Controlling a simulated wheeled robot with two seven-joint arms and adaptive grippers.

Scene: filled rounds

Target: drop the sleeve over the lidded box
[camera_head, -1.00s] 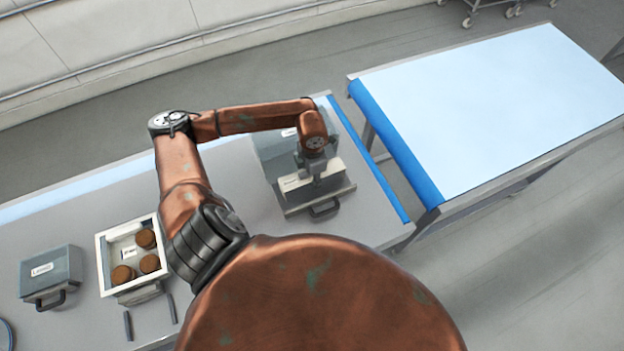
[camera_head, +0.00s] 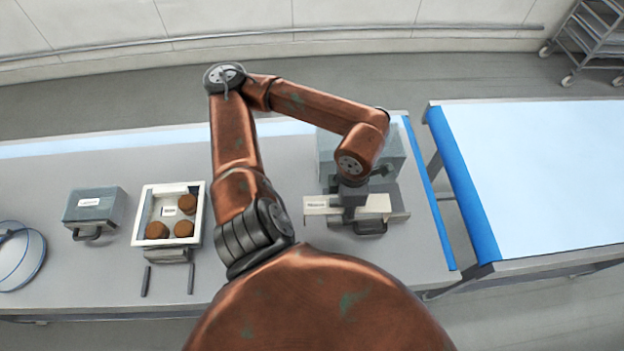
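A pale, long box-like piece with a printed label (camera_head: 317,204) is at the right end of the bench, on or just above a grey holder with a front handle (camera_head: 371,228). I cannot tell whether this piece is the sleeve or the lidded box. My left gripper (camera_head: 350,209) points down at its middle and hides part of it. Its fingers are too small and covered to show whether they grip it. A larger grey box-shaped body (camera_head: 328,150) stands behind, partly hidden by my wrist. My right gripper is not in view.
A white open tray (camera_head: 141,216) with three brown rounds and a label stands mid-bench, two dark bars in front of it. A blue-edged light table (camera_head: 540,170) stands right across a gap.

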